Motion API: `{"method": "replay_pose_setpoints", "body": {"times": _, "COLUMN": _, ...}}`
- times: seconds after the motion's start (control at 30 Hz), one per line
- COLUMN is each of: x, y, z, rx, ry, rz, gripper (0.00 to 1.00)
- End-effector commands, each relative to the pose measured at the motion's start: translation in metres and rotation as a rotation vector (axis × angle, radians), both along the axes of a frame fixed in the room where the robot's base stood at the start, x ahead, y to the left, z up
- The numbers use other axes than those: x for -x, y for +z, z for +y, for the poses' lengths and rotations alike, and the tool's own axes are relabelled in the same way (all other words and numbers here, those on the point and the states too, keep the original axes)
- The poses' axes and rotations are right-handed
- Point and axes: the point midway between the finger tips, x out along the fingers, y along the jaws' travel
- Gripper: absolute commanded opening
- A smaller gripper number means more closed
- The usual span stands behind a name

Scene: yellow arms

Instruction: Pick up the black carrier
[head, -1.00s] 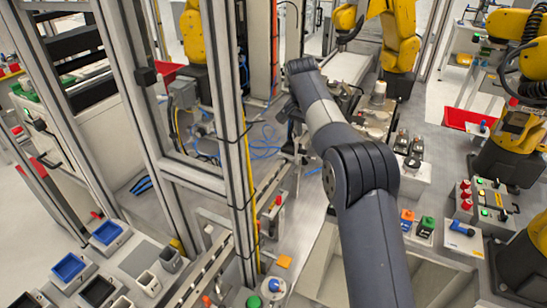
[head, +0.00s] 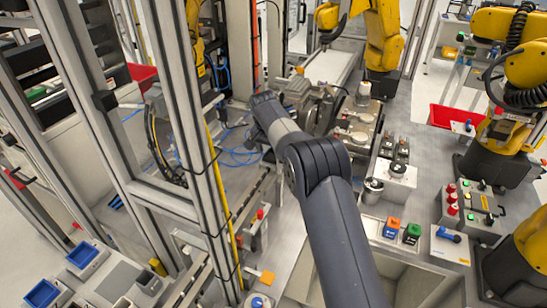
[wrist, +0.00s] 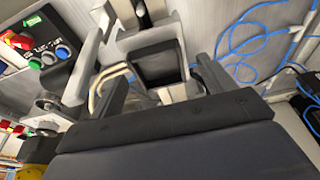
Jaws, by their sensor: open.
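In the wrist view a dark, square-topped block with a pale grey surround, which looks like the black carrier (wrist: 158,66), lies just ahead of my gripper (wrist: 160,82). My gripper is open. Its two dark grey fingers reach toward the left and right sides of the block, with visible space between them. I cannot tell whether either finger touches it. In the head view my arm reaches forward to the conveyor area, and its links hide the fingers. I cannot make out the carrier there.
Left of my gripper in the wrist view is a button panel (wrist: 40,50) with a red knob. Blue hoses (wrist: 250,50) lie on the right. In the head view a metal frame post (head: 190,130) stands close left of my arm, and yellow robot arms (head: 383,35) stand beyond and right.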

Motion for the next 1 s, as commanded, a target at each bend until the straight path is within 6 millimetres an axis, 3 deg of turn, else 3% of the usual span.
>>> {"method": "replay_pose_setpoints", "body": {"times": 0.3, "x": -0.0018, "y": -0.0075, "z": -0.0009, "rx": 0.000, "ry": -0.001, "rz": 0.000, "gripper": 0.77}}
{"method": "replay_pose_setpoints", "body": {"times": 0.87, "x": -0.0017, "y": -0.0072, "z": -0.0008, "rx": 0.000, "ry": -0.001, "rz": 0.000, "gripper": 0.32}}
{"method": "replay_pose_setpoints", "body": {"times": 1.0, "x": -0.0020, "y": -0.0062, "z": -0.0008, "rx": -0.001, "ry": -0.001, "rz": -0.001, "gripper": 0.31}}
